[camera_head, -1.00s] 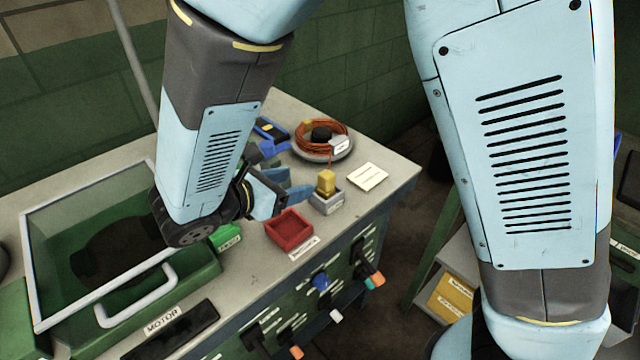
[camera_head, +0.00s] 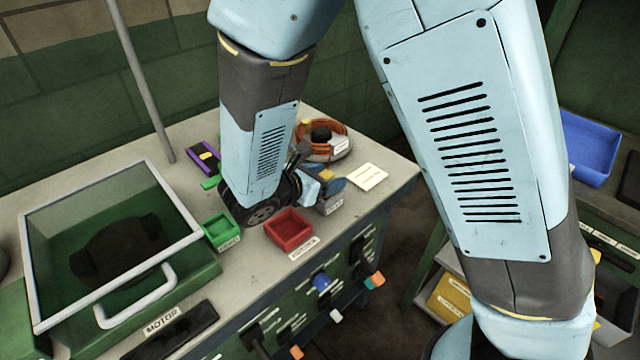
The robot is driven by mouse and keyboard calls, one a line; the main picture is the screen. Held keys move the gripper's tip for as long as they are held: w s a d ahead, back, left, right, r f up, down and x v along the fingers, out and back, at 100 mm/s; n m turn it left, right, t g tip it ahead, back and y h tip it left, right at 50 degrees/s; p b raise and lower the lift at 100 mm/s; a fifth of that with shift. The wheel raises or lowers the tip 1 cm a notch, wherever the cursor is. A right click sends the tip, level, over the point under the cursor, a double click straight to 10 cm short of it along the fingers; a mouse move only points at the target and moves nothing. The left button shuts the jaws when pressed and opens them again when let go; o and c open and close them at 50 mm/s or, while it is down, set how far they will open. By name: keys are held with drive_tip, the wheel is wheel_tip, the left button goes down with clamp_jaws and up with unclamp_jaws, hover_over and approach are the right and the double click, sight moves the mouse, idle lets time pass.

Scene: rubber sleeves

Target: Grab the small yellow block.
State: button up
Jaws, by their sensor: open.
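The small yellow block (camera_head: 326,174) shows only as a sliver behind my gripper, over the small grey bin (camera_head: 331,206) near the right end of the bench. My gripper (camera_head: 329,186) is open, with its blue fingers right at the block and above the grey bin. The fingers hide most of the block, and I cannot tell whether they touch it or lie on both sides of it.
A red bin (camera_head: 289,231) and a green bin (camera_head: 221,231) stand on the bench to the left. Behind are an orange cable coil (camera_head: 333,137) and a purple-edged device (camera_head: 204,157). A white card (camera_head: 367,177) lies right. A lidded green box (camera_head: 198,268) fills the left.

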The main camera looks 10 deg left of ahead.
drive_tip(key=shift+w+d, duration=0.1)
drive_tip(key=shift+w, duration=0.05)
drive_tip(key=shift+c, duration=0.4)
drive_tip(key=c, duration=1)
drive_tip(key=shift+o, duration=0.2)
